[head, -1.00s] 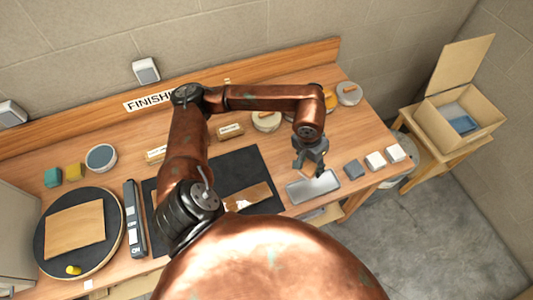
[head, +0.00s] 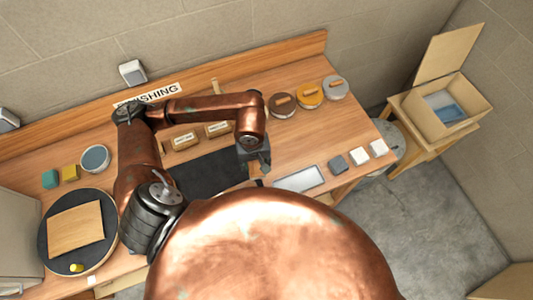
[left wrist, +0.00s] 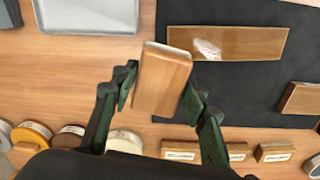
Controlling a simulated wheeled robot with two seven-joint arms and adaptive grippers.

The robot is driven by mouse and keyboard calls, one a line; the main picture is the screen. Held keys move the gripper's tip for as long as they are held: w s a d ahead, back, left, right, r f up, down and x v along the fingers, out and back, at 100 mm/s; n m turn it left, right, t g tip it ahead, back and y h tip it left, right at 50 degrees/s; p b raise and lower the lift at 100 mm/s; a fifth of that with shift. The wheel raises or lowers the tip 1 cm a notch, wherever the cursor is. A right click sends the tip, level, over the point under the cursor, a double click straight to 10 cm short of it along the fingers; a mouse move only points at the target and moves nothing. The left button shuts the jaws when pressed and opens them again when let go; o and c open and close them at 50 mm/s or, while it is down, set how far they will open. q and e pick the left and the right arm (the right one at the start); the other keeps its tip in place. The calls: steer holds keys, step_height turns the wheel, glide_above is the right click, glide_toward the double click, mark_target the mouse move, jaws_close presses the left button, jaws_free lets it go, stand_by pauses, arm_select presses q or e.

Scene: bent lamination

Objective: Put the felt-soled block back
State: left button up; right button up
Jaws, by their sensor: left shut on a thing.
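My left gripper (head: 256,160) is shut on a wooden block with a pale strip along one end. In the left wrist view the block (left wrist: 162,80) sits between the two dark fingers (left wrist: 155,92), above the bench. In the head view it is mostly hidden by the gripper and arm. Wooden blocks with white labels (head: 180,141) stand in a row behind the dark mat (head: 208,175); several also show in the left wrist view (left wrist: 180,149). The right gripper is not in view.
A grey tray (head: 298,179) lies right of the mat, with small dark and white blocks (head: 358,156) beyond. Round handled discs (head: 309,95) line the back. A wood strip (left wrist: 228,42) and another wooden block (left wrist: 301,98) lie on the mat. A turntable (head: 62,205) stands left.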

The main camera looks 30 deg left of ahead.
mark_target(253, 172)
arm_select(q)
steer(key=s+n, duration=0.1)
steer(key=s+r+n+p, duration=0.1)
steer(key=shift+s+d, duration=0.1)
steer(key=shift+s, duration=0.3)
steer(key=shift+w+p, duration=0.1)
steer(key=shift+p, duration=0.25)
steer(key=w+f+p, duration=0.1)
steer(key=w+f, duration=0.2)
steer(key=w, duration=0.1)
steer(key=w+f+p, duration=0.1)
steer(key=w+f, duration=0.2)
steer(key=w, duration=0.1)
steer(key=w+a+f+p, duration=0.1)
steer(key=w+f+p, duration=0.1)
steer(key=w+f, duration=0.1)
steer(key=shift+w, duration=0.9)
steer(key=shift+w+f, duration=0.1)
steer(key=shift+f, duration=0.1)
steer(key=f, duration=0.1)
steer(key=p, duration=0.1)
steer(key=f+p, duration=0.1)
steer(key=shift+w+f, duration=0.25)
steer(key=shift+f, duration=0.6)
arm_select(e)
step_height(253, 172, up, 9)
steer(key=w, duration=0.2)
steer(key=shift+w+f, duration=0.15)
